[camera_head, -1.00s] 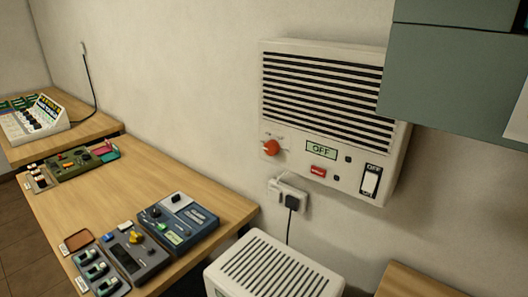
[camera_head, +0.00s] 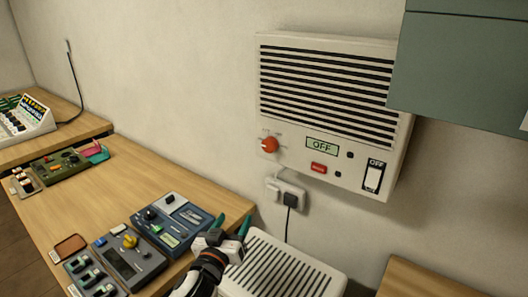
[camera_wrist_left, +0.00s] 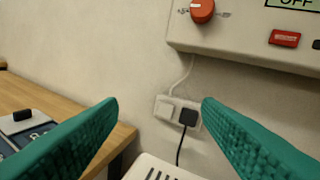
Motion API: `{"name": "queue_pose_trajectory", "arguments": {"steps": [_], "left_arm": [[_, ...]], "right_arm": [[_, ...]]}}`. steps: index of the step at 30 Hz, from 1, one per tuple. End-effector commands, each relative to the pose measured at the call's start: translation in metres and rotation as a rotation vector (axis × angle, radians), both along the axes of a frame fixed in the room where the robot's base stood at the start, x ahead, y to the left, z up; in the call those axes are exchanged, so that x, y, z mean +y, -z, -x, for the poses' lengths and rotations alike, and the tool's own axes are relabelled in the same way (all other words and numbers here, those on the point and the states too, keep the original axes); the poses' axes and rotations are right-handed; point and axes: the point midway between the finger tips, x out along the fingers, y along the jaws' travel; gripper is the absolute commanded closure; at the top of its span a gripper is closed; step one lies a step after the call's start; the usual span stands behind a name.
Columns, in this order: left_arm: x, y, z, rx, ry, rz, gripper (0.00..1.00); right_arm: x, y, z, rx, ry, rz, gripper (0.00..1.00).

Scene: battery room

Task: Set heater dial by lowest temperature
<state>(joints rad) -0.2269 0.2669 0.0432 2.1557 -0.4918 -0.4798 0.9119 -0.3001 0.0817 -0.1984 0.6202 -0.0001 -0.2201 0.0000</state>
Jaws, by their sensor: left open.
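The wall heater (camera_head: 330,110) is a cream box with dark horizontal slats. Its red dial (camera_head: 269,145) sits at the lower left, beside a green display (camera_head: 322,147) reading OFF. A red button (camera_head: 318,168) is below the display and a white rocker switch (camera_head: 373,177) is at the right. My left gripper (camera_head: 232,226) is open and empty, below and left of the heater. In the left wrist view its green fingers (camera_wrist_left: 158,130) are spread apart, with the dial (camera_wrist_left: 202,10) above and apart from them. My right gripper is not in view.
A wall socket (camera_head: 286,194) with a dark plug is below the heater. A white slatted unit (camera_head: 290,268) stands underneath. The wooden table (camera_head: 120,190) at left holds several control devices. A grey-green cabinet (camera_head: 460,70) hangs at upper right.

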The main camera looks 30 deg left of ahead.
Motion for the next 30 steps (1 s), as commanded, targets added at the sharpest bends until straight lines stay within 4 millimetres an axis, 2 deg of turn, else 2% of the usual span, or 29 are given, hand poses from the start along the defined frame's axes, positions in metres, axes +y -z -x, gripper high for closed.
{"name": "queue_pose_trajectory", "arguments": {"steps": [1,3,7,13,16,30], "left_arm": [[0.003,-0.021,-0.012,-0.098,0.033,0.000,0.41],[0.004,-0.045,-0.023,-0.213,0.094,0.006,0.41],[0.000,-0.073,-0.034,-0.339,0.199,0.011,0.41],[-0.004,-0.088,-0.042,-0.394,0.266,0.018,0.41],[-0.004,-0.093,-0.052,-0.396,0.268,0.019,0.41],[-0.008,-0.125,-0.132,-0.394,0.265,0.020,0.41]], "right_arm": [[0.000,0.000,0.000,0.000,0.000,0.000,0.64],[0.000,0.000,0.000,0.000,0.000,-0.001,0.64],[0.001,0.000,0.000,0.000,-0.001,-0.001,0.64],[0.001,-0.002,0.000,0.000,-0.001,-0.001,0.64],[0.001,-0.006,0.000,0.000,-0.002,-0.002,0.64],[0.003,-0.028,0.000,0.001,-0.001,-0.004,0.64]]}}
